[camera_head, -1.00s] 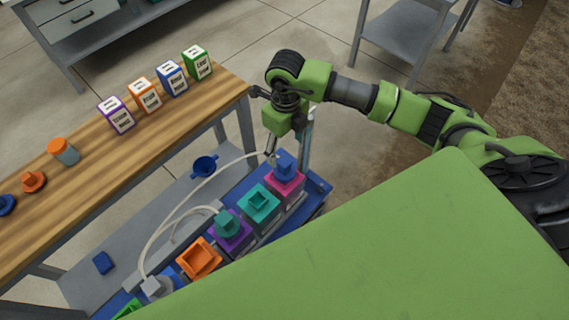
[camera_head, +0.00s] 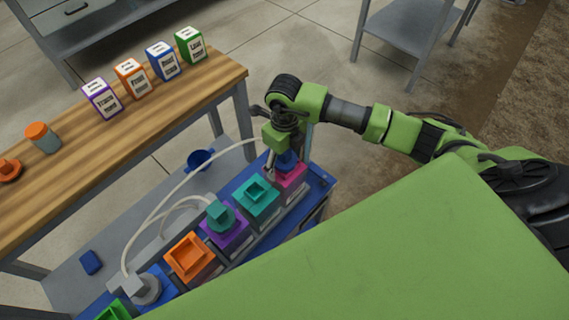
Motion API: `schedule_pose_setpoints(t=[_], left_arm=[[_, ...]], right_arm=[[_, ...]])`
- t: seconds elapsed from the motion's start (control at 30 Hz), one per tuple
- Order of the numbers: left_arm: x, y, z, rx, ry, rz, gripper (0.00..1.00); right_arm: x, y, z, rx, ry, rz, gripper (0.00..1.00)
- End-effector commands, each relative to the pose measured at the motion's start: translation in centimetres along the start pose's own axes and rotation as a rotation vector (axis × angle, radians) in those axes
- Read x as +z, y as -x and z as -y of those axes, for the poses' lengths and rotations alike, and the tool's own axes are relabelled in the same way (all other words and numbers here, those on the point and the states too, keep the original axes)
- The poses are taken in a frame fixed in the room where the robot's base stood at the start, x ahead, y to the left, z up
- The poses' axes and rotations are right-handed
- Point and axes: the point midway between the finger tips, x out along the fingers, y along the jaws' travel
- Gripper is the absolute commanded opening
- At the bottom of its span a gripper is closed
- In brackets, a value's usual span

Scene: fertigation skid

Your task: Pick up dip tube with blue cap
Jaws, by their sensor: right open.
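The dip tube's blue cap (camera_head: 289,160) sits on the magenta container (camera_head: 291,179) at the far right end of the blue skid. Its tube below the cap is hidden inside the container. My right gripper (camera_head: 279,163) points down from above, open, with one finger on the left side of the cap. The gripper body covers part of the cap, and I cannot tell whether the fingers touch it. My left gripper is not in view.
A blue funnel (camera_head: 200,159) lies on the grey shelf. Labelled boxes (camera_head: 131,80) stand on the wooden bench.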

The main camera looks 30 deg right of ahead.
Motion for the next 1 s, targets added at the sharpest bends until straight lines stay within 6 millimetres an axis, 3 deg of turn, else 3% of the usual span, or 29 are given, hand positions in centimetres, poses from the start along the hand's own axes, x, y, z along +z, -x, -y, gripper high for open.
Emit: schedule_pose_setpoints(t=[0.2, 0.37, 0.77, 1.0], left_arm=[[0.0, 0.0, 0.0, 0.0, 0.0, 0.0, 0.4], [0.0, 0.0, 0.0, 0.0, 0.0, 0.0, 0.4], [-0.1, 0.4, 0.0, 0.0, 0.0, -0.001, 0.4], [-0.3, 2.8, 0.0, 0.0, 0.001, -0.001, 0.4]], right_arm=[[0.1, 0.0, 0.0, 0.0, 0.0, 0.001, 0.64], [0.0, 0.0, 0.0, 0.0, 0.0, 0.001, 0.23], [0.1, 0.5, 0.0, 0.0, 0.0, 0.002, 0.23], [0.1, 3.8, 0.1, -0.001, 0.001, 0.003, 0.23]])
